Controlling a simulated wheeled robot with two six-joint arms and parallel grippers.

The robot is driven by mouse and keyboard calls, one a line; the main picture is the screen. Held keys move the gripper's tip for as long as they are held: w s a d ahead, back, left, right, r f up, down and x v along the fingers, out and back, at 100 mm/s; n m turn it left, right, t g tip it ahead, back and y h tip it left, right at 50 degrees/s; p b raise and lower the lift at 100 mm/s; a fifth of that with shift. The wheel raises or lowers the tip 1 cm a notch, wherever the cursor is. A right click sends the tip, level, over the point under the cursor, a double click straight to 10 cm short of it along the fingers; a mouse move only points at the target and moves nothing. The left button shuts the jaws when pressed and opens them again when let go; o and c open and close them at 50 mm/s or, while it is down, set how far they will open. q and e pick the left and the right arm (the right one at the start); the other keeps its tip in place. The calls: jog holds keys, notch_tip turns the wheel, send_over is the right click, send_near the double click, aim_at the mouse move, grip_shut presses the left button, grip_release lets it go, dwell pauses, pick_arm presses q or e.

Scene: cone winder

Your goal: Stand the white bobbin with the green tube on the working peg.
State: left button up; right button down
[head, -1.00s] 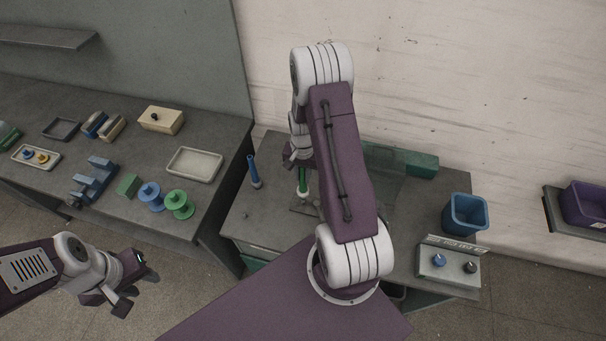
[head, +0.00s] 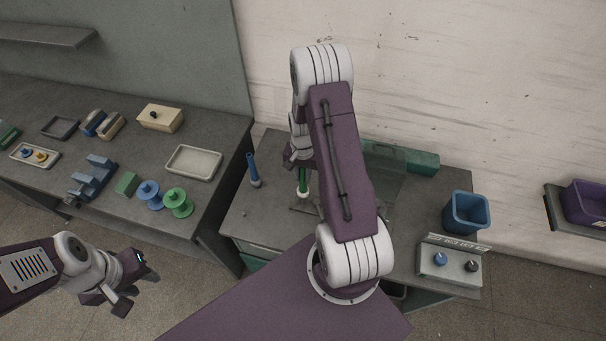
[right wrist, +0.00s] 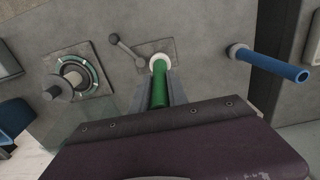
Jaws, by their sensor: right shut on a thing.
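The white bobbin with the green tube (head: 303,182) stands on the middle table, left of my right arm. In the right wrist view the green tube (right wrist: 160,90) runs between the fingers of my right gripper (right wrist: 160,98), which is shut on it. The tube's white end (right wrist: 160,62) is over a square plate (right wrist: 148,47) with a lever. The working peg is not visible, and I cannot tell whether the bobbin sits on one. My left gripper (head: 109,300) is open and empty over the floor at the lower left.
A blue tube on a white base (head: 254,172) stands left of the bobbin. In the wrist view a round fitting with a green ring (right wrist: 72,77) is at left. A blue bin (head: 466,213) and a knob box (head: 449,264) are at right. The left bench (head: 225,150) holds trays and spools.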

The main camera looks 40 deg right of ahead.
jog(key=shift+f+b, duration=0.45)
jog(key=shift+f, duration=0.3)
jog(key=shift+f+b, duration=0.55)
jog(key=shift+f, duration=0.15)
jog(key=shift+f+b, duration=0.35)
jog(key=shift+f, duration=0.2)
jog(key=c, duration=1.2)
grip_release()
